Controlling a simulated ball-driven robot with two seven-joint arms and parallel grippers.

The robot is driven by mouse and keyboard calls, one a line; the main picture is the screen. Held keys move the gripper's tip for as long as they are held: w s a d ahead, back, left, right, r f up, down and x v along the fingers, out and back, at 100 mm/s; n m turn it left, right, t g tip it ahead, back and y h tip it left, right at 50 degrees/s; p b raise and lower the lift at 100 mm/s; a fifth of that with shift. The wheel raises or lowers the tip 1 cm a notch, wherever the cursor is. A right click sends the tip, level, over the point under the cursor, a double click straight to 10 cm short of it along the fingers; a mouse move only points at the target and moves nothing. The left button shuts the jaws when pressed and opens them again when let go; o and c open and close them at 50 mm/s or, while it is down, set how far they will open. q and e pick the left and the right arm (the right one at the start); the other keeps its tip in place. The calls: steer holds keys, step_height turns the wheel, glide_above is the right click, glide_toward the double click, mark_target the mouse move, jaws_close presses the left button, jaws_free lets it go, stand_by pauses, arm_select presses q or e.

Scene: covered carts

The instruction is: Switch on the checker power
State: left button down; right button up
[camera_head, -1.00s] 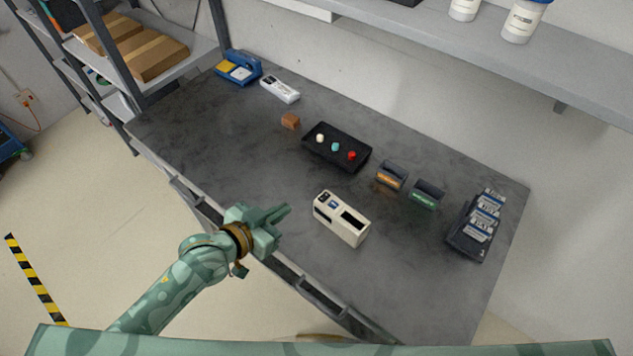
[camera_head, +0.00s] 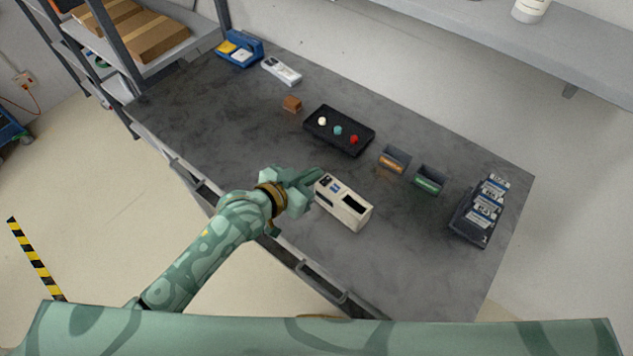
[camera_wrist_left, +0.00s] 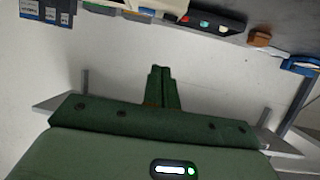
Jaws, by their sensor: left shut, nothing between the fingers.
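The checker appears to be the cream box (camera_head: 357,214) with dark openings on its top and a small dark and blue panel at its left end, standing near the table's front edge in the head view. My left gripper (camera_head: 314,178) is shut and empty, its fingertips beside the left end of the box. Whether they touch it cannot be told, and the fingers partly cover that end. In the left wrist view the closed fingers (camera_wrist_left: 160,75) point up the picture with nothing between them. The switch's state is too small to read. My right gripper is not in view.
Behind the box lie a black tray (camera_head: 322,136) with white, teal and red pieces, a brown block (camera_head: 292,104), and orange-labelled (camera_head: 394,160) and green-labelled (camera_head: 429,181) bins. A dark rack of labelled packs (camera_head: 465,226) stands right.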

mark_target(328, 178)
arm_select(q)
steer(key=shift+w+d+f+b, duration=0.2)
steer(key=shift+w+f+b, duration=0.05)
steer(key=shift+f, duration=0.55)
steer(key=shift+w+d+f+b, duration=0.15)
steer(key=shift+w+f+b, duration=0.1)
steer(key=shift+f, duration=0.6)
steer(key=shift+w+d+f+b, duration=0.2)
steer(key=shift+f+b, duration=0.05)
steer(key=shift+f, duration=0.55)
steer(key=shift+s+a+f, duration=0.1)
steer(key=shift+s+f, duration=0.05)
steer(key=shift+f, duration=0.4)
steer(key=shift+r, duration=0.15)
